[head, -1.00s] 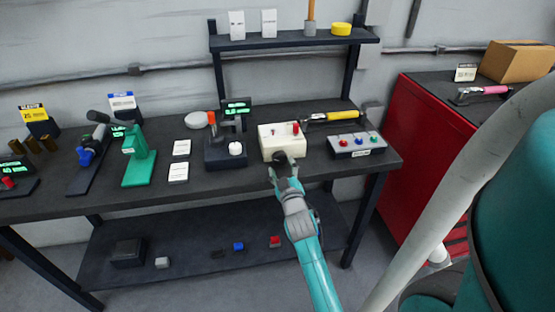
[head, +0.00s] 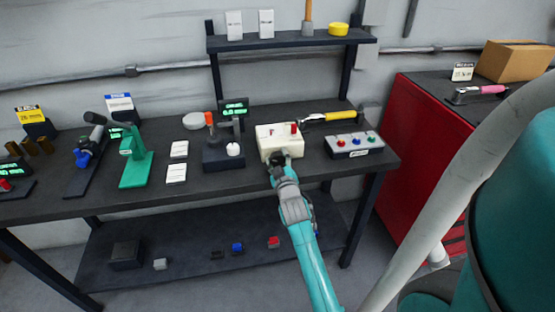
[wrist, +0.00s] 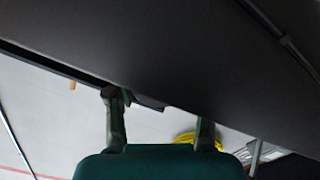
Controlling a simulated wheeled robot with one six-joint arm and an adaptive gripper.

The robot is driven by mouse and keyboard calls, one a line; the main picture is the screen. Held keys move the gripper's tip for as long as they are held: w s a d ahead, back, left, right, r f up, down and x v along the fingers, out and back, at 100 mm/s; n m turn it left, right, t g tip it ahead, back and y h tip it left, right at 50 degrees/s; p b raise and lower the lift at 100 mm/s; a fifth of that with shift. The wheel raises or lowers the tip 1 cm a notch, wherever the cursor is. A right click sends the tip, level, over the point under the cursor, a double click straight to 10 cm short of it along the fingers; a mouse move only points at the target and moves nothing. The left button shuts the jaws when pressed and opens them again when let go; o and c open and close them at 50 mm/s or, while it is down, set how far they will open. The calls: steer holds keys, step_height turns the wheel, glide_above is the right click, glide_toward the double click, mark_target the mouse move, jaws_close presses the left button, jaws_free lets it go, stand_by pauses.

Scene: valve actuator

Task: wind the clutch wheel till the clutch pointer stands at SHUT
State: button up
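A cream box (head: 272,139) with a red knob (head: 294,128) on top stands on the bench. A dark round wheel shows at its front in the earlier head view; now my gripper (head: 277,161) covers most of that spot. My gripper is at the box's front face; whether it touches the wheel is too small to tell. In the wrist view its two fingers (wrist: 160,122) stand well apart, and I see no wheel held between them. A clutch pointer and a SHUT mark cannot be made out.
A grey box with coloured buttons (head: 353,144) stands right of the cream box, a yellow-handled tool (head: 330,117) behind. A dark device with a white knob (head: 224,154) stands left. A large dark surface (wrist: 180,50) fills much of the wrist view.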

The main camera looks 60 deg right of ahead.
steer(key=shift+m, duration=0.4)
steer(key=m, duration=0.5)
steer(key=shift+m, duration=0.3)
steer(key=m, duration=0.6)
steer(key=shift+m, duration=0.3)
steer(key=o, duration=0.9)
steer(key=shift+s, duration=0.1)
steer(key=v, duration=1.2)
